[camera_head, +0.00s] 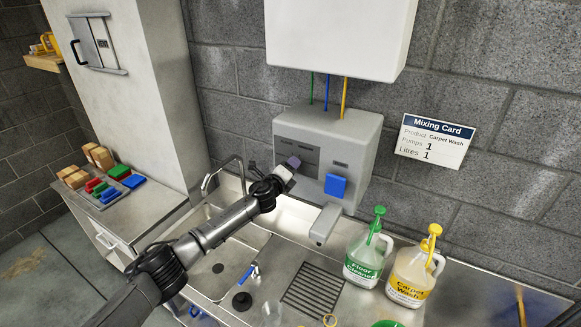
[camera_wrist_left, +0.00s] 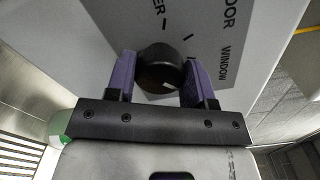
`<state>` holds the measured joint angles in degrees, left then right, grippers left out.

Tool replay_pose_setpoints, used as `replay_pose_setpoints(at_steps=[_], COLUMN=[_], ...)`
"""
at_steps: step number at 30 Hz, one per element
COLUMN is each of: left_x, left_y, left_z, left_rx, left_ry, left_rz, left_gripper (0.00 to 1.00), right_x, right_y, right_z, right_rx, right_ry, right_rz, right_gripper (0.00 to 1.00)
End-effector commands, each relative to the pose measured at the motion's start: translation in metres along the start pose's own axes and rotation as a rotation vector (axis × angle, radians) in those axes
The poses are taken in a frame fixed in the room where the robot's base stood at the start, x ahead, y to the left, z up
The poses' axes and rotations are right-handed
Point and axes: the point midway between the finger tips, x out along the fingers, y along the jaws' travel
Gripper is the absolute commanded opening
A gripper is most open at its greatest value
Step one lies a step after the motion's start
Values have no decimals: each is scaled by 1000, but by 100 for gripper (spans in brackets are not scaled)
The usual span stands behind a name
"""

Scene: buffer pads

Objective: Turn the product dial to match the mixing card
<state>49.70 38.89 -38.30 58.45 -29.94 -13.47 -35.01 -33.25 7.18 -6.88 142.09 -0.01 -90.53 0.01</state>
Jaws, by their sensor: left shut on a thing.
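The dispenser (camera_head: 357,140) is a grey box on the block wall, with a dark label panel (camera_head: 298,151) and a blue button (camera_head: 335,185). The product dial (camera_wrist_left: 160,67) is a round black knob with a small white mark at its lower right. Panel words read "WINDOW", "OOR" and "ER"; the rest is cut off. My left gripper (camera_head: 291,163) is at the dispenser front, its purple fingers (camera_wrist_left: 160,76) shut on either side of the dial. In the head view it hides the dial. The mixing card (camera_head: 432,141) reads Carpet Wash, Pumps 1, Litres 1. My right gripper is not in view.
A grey spout (camera_head: 325,224) juts out below the dispenser over the steel counter. A green-topped Floor Cleaner jug (camera_head: 366,262) and a yellow-topped Carpet Wash jug (camera_head: 410,277) stand to the right. A tap (camera_head: 222,171) rises behind the sink at the left.

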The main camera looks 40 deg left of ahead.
Motion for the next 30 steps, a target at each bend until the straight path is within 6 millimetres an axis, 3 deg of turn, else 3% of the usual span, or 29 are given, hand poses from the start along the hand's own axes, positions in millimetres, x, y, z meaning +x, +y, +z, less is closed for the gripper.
replay_pose_setpoints(at_steps=[12,30], left_x=[0,0], left_y=[0,0], left_z=[0,0], left_rx=[253,331], left_ry=[1,0], left_rz=[0,0], left_gripper=[25,25], right_x=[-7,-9], right_y=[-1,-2], right_z=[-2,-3], right_rx=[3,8], right_ry=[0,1], right_rz=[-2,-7], right_gripper=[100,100])
